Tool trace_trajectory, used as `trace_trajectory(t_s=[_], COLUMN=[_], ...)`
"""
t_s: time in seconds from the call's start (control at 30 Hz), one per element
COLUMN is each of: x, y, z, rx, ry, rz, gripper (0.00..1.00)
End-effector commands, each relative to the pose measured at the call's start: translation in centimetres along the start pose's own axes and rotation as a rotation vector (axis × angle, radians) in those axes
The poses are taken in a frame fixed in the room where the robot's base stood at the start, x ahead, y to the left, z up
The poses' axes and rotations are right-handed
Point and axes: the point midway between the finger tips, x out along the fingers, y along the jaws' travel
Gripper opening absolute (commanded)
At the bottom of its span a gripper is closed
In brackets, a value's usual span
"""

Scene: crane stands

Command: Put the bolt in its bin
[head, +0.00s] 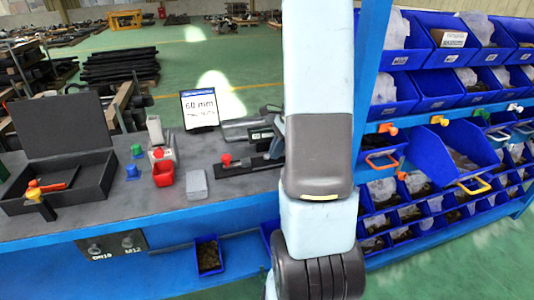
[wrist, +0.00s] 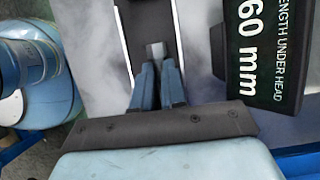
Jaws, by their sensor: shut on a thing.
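In the wrist view my gripper (wrist: 159,70) has its two blue-grey fingers close together on a small grey piece, apparently the bolt (wrist: 156,50). Only its blocky end shows; the rest is hidden by the fingers. It is over or in a dark channel-shaped fixture; I cannot tell whether it touches. In the head view my arm hides most of the gripper. I cannot tell which is the bolt's.
An open black case (head: 94,183) is at left, a grey block (head: 197,184) in front. A blue rack of bins (head: 440,70) rises at right.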

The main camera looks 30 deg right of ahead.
Motion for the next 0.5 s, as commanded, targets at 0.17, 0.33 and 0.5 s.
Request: trace_trajectory(t_s=[0.17, 0.33, 0.5], x=[0.34, 0.31, 0.30], y=[0.00, 0.00, -0.03], z=[-0.13, -0.12, -0.12], rx=[0.000, 0.000, 0.000], ry=[-0.001, 0.000, 0.000], rz=[0.001, 0.000, 0.000], gripper=[0.13, 0.30, 0.37])
